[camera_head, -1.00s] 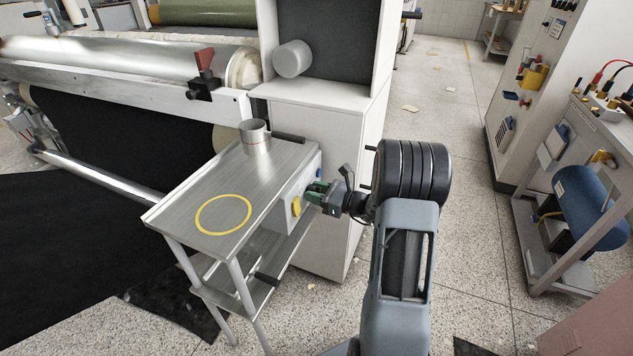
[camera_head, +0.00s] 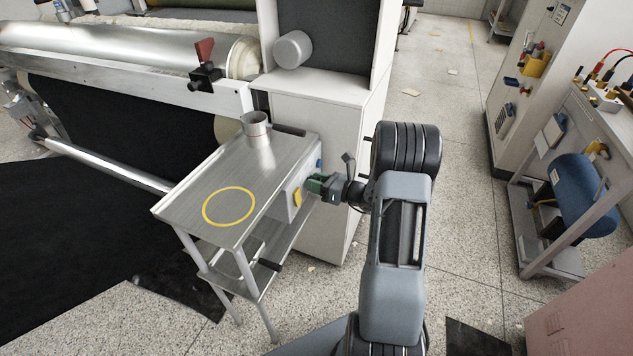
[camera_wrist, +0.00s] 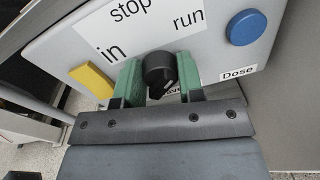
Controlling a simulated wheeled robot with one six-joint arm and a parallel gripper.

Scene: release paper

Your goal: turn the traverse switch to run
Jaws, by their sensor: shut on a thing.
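The traverse switch is a black round knob (camera_wrist: 160,72) on a light grey panel (camera_wrist: 225,70), seen in the wrist view. The words "in", "stop" and "run" are printed around it, and a label below it is mostly hidden. My gripper (camera_wrist: 160,82) has green fingers on both sides of the knob and is shut on it. In the head view my gripper (camera_head: 316,184) is at the panel on the side of the metal cart (camera_head: 262,178); the knob is hidden there.
A blue round button (camera_wrist: 246,27) labelled "Dose" is right of the knob, and a yellow part (camera_wrist: 92,80) is left of it.

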